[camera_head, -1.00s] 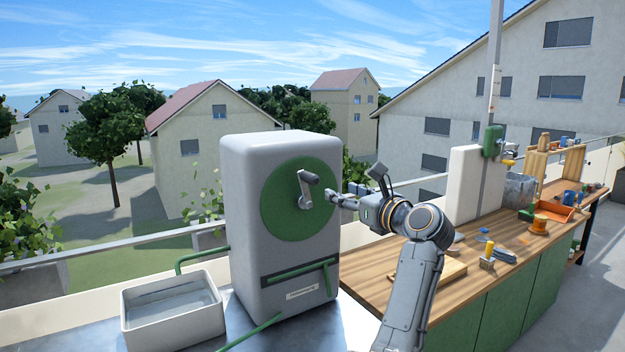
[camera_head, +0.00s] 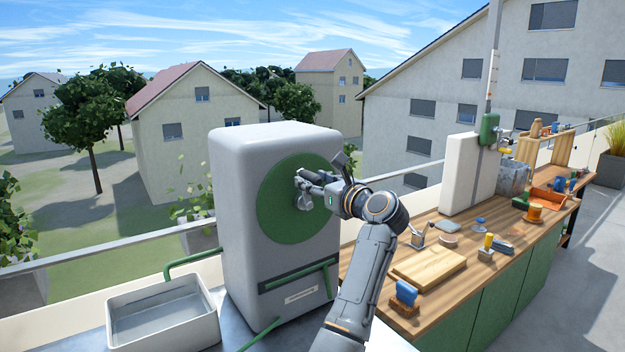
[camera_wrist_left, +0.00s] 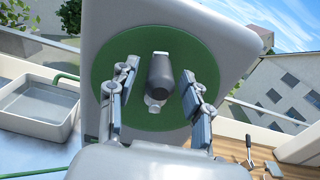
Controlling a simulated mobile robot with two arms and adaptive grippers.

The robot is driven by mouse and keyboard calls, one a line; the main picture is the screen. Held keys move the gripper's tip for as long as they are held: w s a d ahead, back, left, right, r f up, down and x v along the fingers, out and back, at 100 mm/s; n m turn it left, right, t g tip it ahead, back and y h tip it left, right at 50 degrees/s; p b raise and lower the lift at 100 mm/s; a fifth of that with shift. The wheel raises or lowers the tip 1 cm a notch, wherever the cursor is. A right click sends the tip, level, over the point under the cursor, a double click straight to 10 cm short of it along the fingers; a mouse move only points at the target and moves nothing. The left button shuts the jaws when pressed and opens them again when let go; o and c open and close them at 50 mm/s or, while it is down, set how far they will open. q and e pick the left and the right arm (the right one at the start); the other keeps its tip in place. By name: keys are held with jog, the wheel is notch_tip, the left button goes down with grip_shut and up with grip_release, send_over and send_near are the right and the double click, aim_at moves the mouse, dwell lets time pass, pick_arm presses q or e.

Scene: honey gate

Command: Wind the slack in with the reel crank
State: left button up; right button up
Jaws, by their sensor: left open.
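The crank (camera_wrist_left: 160,78) has a dark grey grip and a silver end. It sits on a round green disc (camera_head: 280,215) on the front of a tall grey machine (camera_head: 228,225). My left gripper (camera_head: 312,184) is at the disc, in front of the crank, and covers much of it in the head view. In the left wrist view the two open fingers (camera_wrist_left: 160,88) stand on either side of the crank's grip, with a gap visible on each side. I see no cable or slack clearly. My right gripper is in neither view.
A pale open basin (camera_head: 165,338) stands left of the machine, with green pipes (camera_head: 265,335) beside it. To the right, a wooden counter (camera_head: 385,262) holds a cutting board (camera_head: 428,268), brushes and a blue-handled tool (camera_head: 405,295). A white panel (camera_head: 463,170) stands behind.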

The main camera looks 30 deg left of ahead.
pick_arm(q)
jog(key=shift+d, duration=0.1)
jog(key=c, duration=0.4)
grip_shut()
jog(key=w+m, duration=0.1)
jog(key=w+d+m, duration=0.1)
jog(key=m, duration=0.1)
jog(key=shift+r, duration=0.2)
jog(key=shift+o, duration=1.7)
grip_release()
jog(key=shift+a, duration=0.1)
jog(key=shift+o, duration=0.3)
jog(key=shift+w, duration=0.15)
